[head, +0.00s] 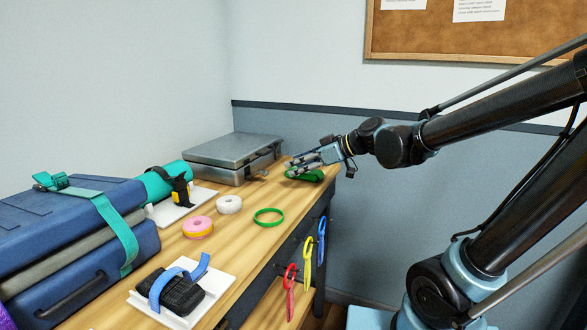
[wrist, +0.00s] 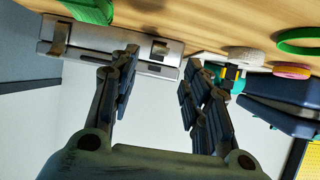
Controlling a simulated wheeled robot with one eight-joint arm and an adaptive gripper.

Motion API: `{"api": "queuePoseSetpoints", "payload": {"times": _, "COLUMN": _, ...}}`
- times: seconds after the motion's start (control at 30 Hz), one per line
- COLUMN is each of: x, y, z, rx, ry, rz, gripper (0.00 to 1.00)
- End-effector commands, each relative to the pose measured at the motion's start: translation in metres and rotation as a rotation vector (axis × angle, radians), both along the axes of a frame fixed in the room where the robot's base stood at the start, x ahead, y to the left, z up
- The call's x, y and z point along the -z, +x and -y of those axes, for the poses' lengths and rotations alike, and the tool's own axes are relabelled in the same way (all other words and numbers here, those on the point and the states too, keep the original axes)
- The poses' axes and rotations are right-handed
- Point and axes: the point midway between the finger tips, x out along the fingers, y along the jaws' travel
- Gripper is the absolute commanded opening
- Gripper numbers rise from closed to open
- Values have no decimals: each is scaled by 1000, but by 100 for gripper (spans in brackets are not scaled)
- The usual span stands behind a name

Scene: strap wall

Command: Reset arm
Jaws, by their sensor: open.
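My gripper (head: 300,164) is open at the far right end of the wooden table. In the head view it reaches in from the right, just above or in front of a green strap bundle (head: 309,176); I cannot tell whether they touch. In the wrist view my gripper (wrist: 158,75) has its two fingers spread with nothing between them. A green thing (wrist: 90,10) shows there at the top left, off to the side of the fingers. A grey metal case (wrist: 105,42) lies beyond the fingertips.
The metal case (head: 232,152) stands at the table's back. A green ring (head: 268,217), white roll (head: 229,204) and pink roll (head: 197,226) lie mid-table. Blue cases (head: 85,215) with a teal strap are at left. Red (head: 290,290), yellow (head: 307,255) and blue (head: 321,240) straps hang in front.

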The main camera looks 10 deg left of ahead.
Motion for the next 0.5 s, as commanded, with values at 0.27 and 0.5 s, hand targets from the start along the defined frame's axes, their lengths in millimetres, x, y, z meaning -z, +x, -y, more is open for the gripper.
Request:
{"api": "queuePoseSetpoints", "payload": {"times": 0.27, "x": -3, "y": -1, "z": 5, "rx": -1, "ry": 0, "rz": 0, "gripper": 43}}
{"api": "queuePoseSetpoints", "payload": {"times": 0.5, "x": -2, "y": -1, "z": 6, "rx": 2, "ry": -3, "rz": -3, "gripper": 43}}
